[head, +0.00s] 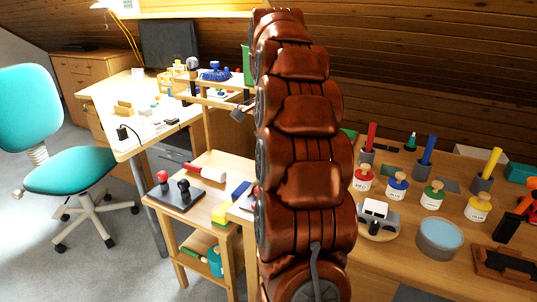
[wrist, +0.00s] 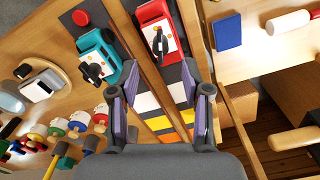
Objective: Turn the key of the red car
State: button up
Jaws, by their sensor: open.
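The red car (wrist: 172,22) is at the top middle of the wrist view, in a wooden-edged lane. A dark key (wrist: 160,43) with a loop-shaped grip stands up from it. My gripper (wrist: 160,68) is open and empty, its two fingers spread below the red car in the picture. The key appears between and beyond the fingertips, apart from them. A teal car (wrist: 96,48) with its own dark key stands in the lane to the left. In the head view my arm covers the middle, and I cannot make out the red car or the gripper there.
Coloured stripes (wrist: 150,103) lie in the lanes between the fingers. A wooden rail (wrist: 187,30) runs just right of the red car. A blue block (wrist: 228,31) lies further right. Several knobbed stamps (head: 433,195) and a round tub (head: 439,238) crowd the right-hand table.

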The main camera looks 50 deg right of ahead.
jog(key=shift+r, duration=0.45)
jog(key=shift+a, duration=0.1)
